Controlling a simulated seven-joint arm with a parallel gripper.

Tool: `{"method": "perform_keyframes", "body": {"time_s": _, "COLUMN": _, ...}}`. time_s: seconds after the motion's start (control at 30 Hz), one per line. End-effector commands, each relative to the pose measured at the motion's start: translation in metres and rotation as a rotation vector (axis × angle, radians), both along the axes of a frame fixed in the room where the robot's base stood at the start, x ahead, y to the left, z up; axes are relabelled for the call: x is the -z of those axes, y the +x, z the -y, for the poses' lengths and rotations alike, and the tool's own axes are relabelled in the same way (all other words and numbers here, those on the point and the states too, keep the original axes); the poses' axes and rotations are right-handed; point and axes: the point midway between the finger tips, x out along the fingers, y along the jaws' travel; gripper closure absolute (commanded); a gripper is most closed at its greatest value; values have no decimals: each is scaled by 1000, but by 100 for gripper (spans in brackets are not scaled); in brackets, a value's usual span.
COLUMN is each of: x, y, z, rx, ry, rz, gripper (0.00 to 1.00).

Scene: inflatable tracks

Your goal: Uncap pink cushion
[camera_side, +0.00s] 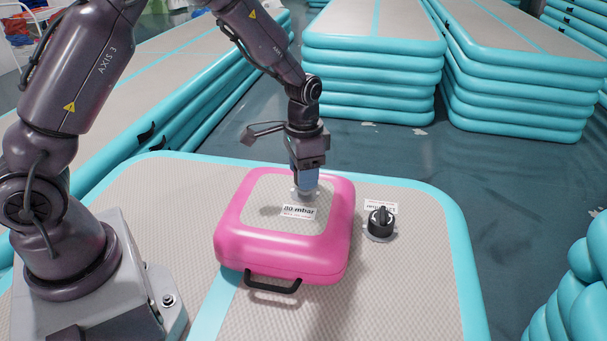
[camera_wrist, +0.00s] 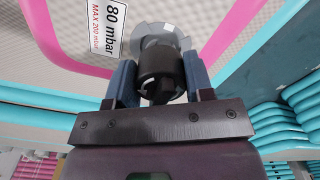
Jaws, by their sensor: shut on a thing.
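The pink cushion (camera_side: 280,256) lies flat on the grey mat, with a grey top panel and a black handle (camera_side: 272,284) at its near side. A pale valve ring (camera_wrist: 178,42) sits on its top panel next to an "80 mbar" label (camera_side: 298,211). My gripper (camera_side: 305,187) points down at the valve, near the far right of the panel. In the wrist view its blue fingers (camera_wrist: 159,66) are shut on a round black cap (camera_wrist: 158,66), one on each side. The cap overlaps the ring; I cannot tell whether it is seated or lifted slightly.
A black knob (camera_side: 380,221) on a round base, with a white label beside it, stands on the mat right of the cushion. The mat has a turquoise edge (camera_side: 462,250). Stacked inflatable tracks (camera_side: 373,60) stand behind on the floor. The mat near the cushion's front right is clear.

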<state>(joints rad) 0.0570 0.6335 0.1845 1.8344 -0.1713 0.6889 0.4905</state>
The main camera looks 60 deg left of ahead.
Motion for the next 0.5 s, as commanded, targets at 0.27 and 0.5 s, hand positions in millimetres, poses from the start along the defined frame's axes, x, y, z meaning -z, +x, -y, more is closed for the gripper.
{"method": "perform_keyframes", "body": {"time_s": 0.27, "x": -12, "y": 1, "z": 0, "rx": 0, "ry": -1, "rz": 2, "gripper": 75}}
{"method": "perform_keyframes", "body": {"time_s": 0.5, "x": -21, "y": 0, "z": 0, "rx": 1, "ry": 0, "rz": 1, "gripper": 75}}
